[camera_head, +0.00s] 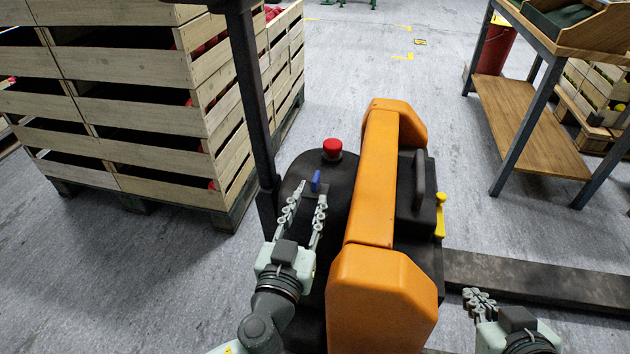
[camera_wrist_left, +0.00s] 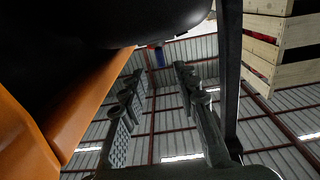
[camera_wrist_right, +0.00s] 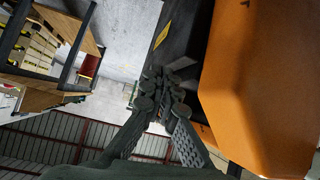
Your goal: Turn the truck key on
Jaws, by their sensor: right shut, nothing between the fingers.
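The truck is an orange and black machine (camera_head: 376,190) in the middle of the head view. Its blue key (camera_head: 316,181) stands up on the black top, just in front of a red button (camera_head: 332,149). My left gripper (camera_head: 311,192) is open, with its fingers pointing at the key and the key near the gap between the fingertips; contact cannot be told. In the left wrist view, the small blue key (camera_wrist_left: 160,57) shows beyond and between the open fingers. My right gripper (camera_head: 479,299) is shut and empty, low at the right of the truck; it also shows in the right wrist view (camera_wrist_right: 160,85).
A dark post (camera_head: 252,100) rises close to the left of my left gripper. Stacked wooden crates (camera_head: 120,110) stand on the left. A workbench (camera_head: 525,120) stands at the right. A dark fork (camera_head: 540,285) extends right near my right gripper. Grey floor is clear behind the truck.

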